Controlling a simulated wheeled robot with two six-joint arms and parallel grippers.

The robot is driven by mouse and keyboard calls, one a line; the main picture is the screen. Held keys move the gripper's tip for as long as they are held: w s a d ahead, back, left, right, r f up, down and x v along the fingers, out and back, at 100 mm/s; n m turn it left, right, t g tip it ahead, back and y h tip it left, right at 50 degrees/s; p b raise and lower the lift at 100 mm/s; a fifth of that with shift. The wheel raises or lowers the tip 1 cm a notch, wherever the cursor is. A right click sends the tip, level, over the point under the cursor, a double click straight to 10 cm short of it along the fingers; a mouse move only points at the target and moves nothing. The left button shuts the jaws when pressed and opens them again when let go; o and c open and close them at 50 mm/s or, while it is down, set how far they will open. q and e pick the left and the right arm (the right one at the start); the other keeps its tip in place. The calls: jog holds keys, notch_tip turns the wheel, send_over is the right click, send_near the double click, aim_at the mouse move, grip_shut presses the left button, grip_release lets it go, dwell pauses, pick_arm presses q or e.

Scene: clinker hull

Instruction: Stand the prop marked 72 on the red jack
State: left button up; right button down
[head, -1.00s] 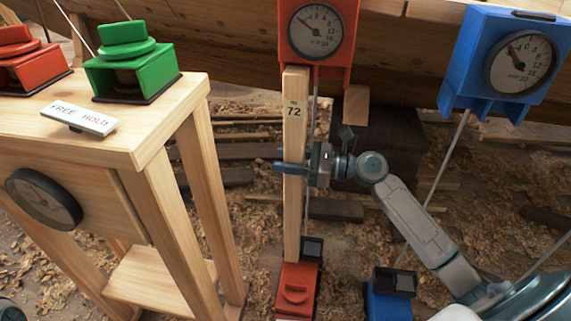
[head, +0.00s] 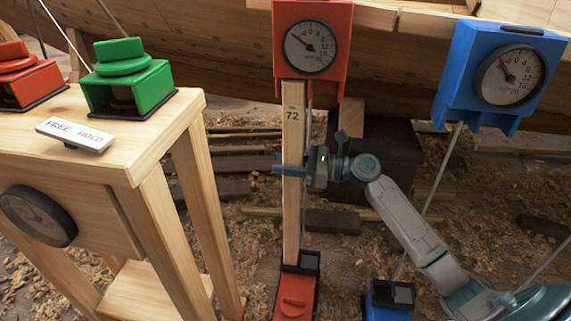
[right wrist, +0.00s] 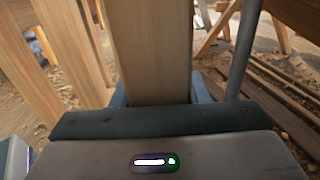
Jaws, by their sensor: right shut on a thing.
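The prop marked 72 (head: 292,150) is a pale wooden post. It stands nearly upright in the head view, and its lower part fills the middle of the right wrist view (right wrist: 151,50). My right gripper (head: 290,170) is shut on it around mid-height, coming from the right. The red jack (head: 296,292) is below it. The prop's foot shows at the jack's black cup; I cannot tell whether it touches. The prop's top overlaps the lower edge of the red gauge box (head: 335,75). My left gripper is out of view.
A blue jack (head: 388,300) and blue gauge box (head: 462,75) are to the right. Shavings and planks cover the ground; the hull is behind.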

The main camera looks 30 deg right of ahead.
jog(key=shift+f, duration=0.3)
dwell(0.5)
jog(key=shift+w+d+p, duration=0.1)
jog(key=shift+p, duration=0.45)
dwell(1.3)
jog(key=c, duration=0.7)
grip_release()
jog(key=shift+c, duration=0.2)
jog(key=shift+f, duration=0.1)
